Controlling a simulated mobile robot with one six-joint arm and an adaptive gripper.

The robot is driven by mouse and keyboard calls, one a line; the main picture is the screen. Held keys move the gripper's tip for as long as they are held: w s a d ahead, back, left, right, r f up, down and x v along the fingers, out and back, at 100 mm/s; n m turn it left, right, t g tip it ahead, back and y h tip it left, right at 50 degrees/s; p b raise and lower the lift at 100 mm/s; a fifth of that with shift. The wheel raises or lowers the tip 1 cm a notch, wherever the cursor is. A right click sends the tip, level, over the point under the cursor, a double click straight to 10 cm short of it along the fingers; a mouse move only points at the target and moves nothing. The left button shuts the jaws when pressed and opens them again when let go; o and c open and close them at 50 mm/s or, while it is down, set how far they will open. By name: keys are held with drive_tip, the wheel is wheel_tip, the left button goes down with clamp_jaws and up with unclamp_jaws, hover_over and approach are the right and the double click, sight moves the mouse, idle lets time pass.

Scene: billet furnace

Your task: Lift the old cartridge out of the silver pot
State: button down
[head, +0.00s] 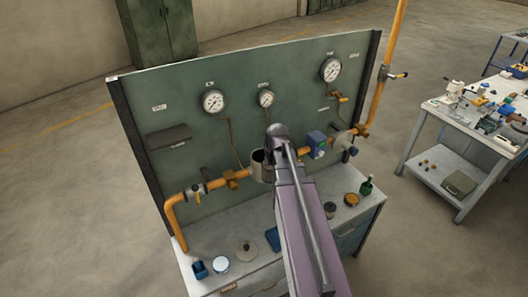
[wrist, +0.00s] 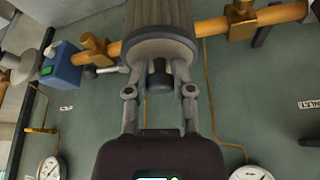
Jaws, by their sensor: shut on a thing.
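The old cartridge (wrist: 160,20) is a dark grey, ribbed cylinder with a knob (wrist: 158,76) on its end cap, seen at the top of the wrist view. My gripper (wrist: 159,82) is shut on the knob, one finger on each side. Much of the ribbed side is bare, and its far end runs out of the frame. The silver pot (head: 257,172) sits on the orange pipe line in the head view, partly behind my arm. In that view my arm hides the cartridge, so I cannot tell whether its lower end is still inside the pot.
The orange pipe (head: 205,187) runs along the green panel (head: 180,95) with gauges. A blue box (head: 316,140) sits on it to the right. The bench (head: 205,272) below carries a blue cup, several discs and a green bottle (head: 366,187). A cluttered table (head: 425,135) stands at right.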

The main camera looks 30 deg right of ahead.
drive_tip(key=shift+s+a, duration=0.25)
drive_tip(key=shift+s, duration=0.75)
drive_tip(key=shift+s+a, duration=0.25)
drive_tip(key=shift+s, duration=0.75)
drive_tip(key=shift+f, duration=0.15)
